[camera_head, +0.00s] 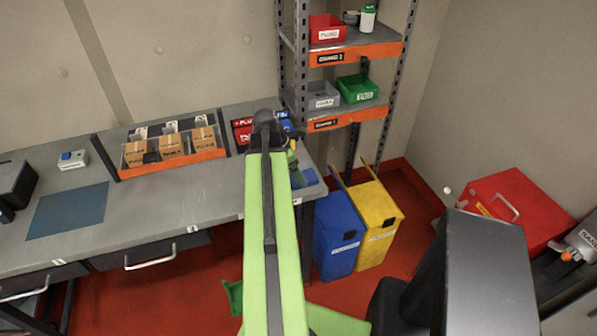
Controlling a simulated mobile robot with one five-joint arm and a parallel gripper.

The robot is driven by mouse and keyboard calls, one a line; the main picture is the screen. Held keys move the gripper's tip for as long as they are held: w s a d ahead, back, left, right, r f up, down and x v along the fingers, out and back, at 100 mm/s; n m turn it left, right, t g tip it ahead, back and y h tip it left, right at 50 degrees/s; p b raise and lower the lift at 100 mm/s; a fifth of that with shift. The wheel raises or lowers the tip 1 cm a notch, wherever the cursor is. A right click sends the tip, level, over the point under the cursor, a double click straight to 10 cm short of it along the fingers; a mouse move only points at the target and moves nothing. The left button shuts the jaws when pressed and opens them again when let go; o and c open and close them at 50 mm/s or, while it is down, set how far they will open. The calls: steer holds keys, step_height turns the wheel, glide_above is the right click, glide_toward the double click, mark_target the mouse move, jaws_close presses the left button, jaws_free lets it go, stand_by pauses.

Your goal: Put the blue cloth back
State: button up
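A small blue patch (305,178) lies at the right end of the grey workbench (175,200), partly hidden by my green arm. It may be the blue cloth, but it is too small to be sure. Another small blue item (285,122) shows beside the dark joint at the top of my arm; I cannot tell what it is. A flat blue rectangle (68,210) lies on the left of the bench and looks like a mat.
An orange-fronted rack (175,160) with cardboard boxes stands at the back of the bench. Shelves (355,48) with red, grey and green bins rise behind. Blue (337,240) and yellow (378,225) bins stand right of the bench. A red case (515,210) sits far right.

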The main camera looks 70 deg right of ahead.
steer(key=p+v, duration=0.7)
steer(key=v, duration=0.2)
steer(key=shift+w+a+r, duration=0.1)
